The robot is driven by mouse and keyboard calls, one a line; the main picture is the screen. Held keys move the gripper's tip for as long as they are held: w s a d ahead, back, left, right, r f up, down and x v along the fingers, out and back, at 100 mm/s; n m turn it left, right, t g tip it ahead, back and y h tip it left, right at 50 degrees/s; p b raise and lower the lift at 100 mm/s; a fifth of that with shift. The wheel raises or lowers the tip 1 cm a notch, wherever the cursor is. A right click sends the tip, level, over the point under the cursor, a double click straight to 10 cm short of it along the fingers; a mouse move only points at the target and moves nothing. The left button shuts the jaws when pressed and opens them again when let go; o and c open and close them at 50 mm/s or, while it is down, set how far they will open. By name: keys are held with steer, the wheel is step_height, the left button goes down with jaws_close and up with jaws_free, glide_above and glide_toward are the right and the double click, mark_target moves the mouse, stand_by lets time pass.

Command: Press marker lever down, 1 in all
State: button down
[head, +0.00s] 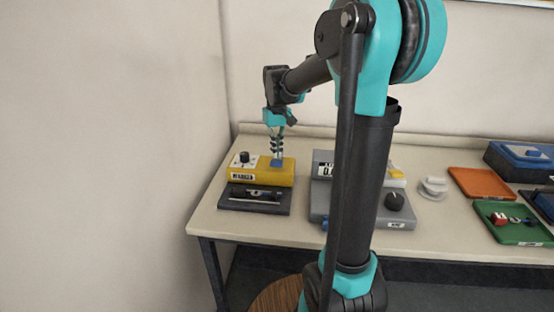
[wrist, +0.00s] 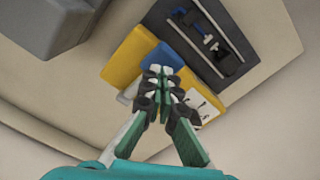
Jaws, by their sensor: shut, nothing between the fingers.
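The yellow marker unit (head: 255,179) stands at the left of the bench, with a label on its front that seems to read MARKER. A blue part (head: 277,163), which looks like its lever, is on the right of its top. My gripper (head: 277,154) points straight down over this blue part with its fingers together and empty. In the wrist view the shut fingertips (wrist: 160,72) overlap the blue part (wrist: 163,56). Whether they touch it I cannot tell. The yellow unit (wrist: 127,55) shows beside it.
A dark tray (head: 253,208) lies in front of the yellow unit. A grey device with a display (head: 323,170) and black knob (head: 394,201) stands to the right, partly behind my arm. Farther right are an orange tray (head: 480,183) and a green tray (head: 512,235).

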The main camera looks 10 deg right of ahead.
mark_target(277, 160)
steer(key=shift+f, duration=2.65)
steer(key=shift+r, duration=4.55)
